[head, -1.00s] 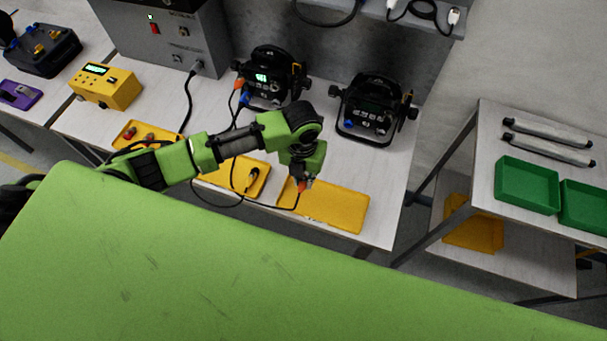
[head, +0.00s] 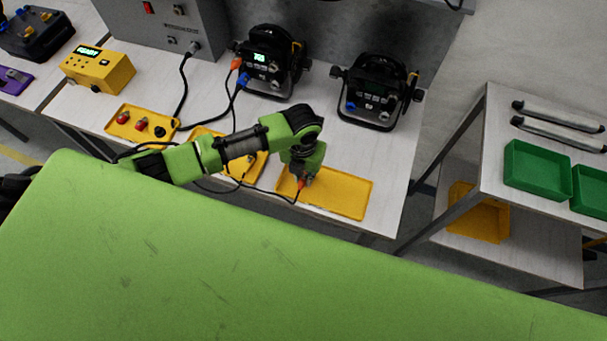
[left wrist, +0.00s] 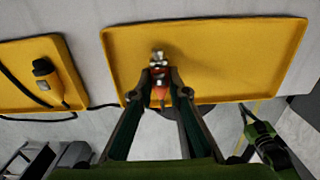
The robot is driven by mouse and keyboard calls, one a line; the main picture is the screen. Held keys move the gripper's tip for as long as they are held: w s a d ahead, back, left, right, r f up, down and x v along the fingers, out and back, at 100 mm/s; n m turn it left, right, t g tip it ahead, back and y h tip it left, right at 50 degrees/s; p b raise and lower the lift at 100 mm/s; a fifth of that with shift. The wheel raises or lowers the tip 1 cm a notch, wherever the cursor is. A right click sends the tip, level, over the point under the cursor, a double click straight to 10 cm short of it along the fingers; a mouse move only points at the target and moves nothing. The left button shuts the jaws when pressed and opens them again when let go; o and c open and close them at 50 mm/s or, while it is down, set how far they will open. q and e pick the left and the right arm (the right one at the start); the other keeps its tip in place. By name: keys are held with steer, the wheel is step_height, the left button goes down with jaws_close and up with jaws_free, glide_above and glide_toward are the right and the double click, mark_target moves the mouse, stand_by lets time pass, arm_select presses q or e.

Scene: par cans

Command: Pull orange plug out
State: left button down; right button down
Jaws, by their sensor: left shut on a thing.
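My left gripper (head: 302,178) is shut on an orange plug (head: 300,184) with a black cable, over the front left part of a yellow tray (head: 345,192). In the left wrist view, the plug's metal tip (left wrist: 157,58) points away between the fingertips, and its orange body (left wrist: 159,93) shows behind it. Another orange plug (head: 236,63) sits at the left side of the lit par can (head: 270,61), above a blue plug (head: 242,80). Both have cables. My right gripper cannot be made out in either view.
A second par can (head: 375,92), unlit, stands to the right. A middle tray (left wrist: 63,54) holds a black and yellow connector (left wrist: 46,76); a left tray (head: 140,123) holds red connectors. A yellow box (head: 98,68) stands at left. Green trays (head: 537,170) lie on the right-hand table.

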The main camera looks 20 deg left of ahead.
mark_target(303, 179)
arm_select(q)
steer(key=shift+f, duration=0.25)
steer(key=c, duration=1.9)
jaws_free()
step_height(303, 179, up, 12)
steer(key=shift+s+r, duration=0.1)
steer(key=shift+s, duration=0.05)
